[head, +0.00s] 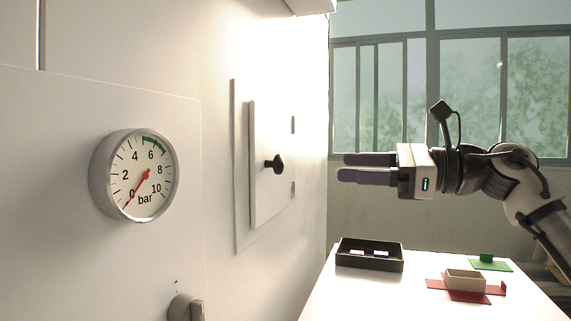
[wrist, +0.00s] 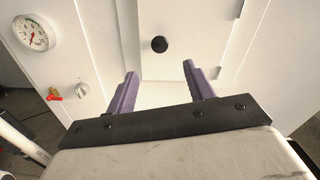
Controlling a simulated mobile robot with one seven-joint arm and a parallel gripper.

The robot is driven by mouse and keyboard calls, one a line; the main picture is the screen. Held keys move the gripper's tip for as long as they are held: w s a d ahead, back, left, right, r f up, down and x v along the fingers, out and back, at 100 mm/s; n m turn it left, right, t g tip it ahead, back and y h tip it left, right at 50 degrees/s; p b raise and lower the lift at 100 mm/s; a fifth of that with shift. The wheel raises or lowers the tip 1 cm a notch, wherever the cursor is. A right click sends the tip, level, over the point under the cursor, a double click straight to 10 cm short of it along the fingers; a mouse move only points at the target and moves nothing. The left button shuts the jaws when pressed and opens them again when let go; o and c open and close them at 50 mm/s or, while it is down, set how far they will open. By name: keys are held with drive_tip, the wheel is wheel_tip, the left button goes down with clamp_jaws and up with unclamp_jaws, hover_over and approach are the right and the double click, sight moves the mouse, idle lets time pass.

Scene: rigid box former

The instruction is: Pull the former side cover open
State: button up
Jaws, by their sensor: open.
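The side cover (head: 262,190) is a pale panel on the white machine wall, and it looks closed. A black knob (head: 275,164) sticks out from it. In the wrist view the cover (wrist: 185,62) lies ahead, with its round black knob (wrist: 159,44) beyond the fingertips and between their lines. My gripper (head: 352,168) is open and empty, with purple fingers pointing left toward the wall. It is apart from the knob, to its right in the head view. Both fingers (wrist: 160,72) also show in the wrist view, spread apart.
A pressure gauge (head: 135,174) and a grey rotary knob (head: 186,308) are on the wall at left. A red-handled valve (wrist: 54,94) shows in the wrist view. Below my gripper, a white table (head: 345,292) bears a black tray (head: 370,263), a box on a red blank (head: 466,286) and a green piece (head: 488,262).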

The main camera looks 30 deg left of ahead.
sight(283, 165)
drive_tip(key=p+x, duration=0.1)
drive_tip(key=x, duration=1.1)
drive_tip(key=shift+a, duration=0.1)
clamp_jaws()
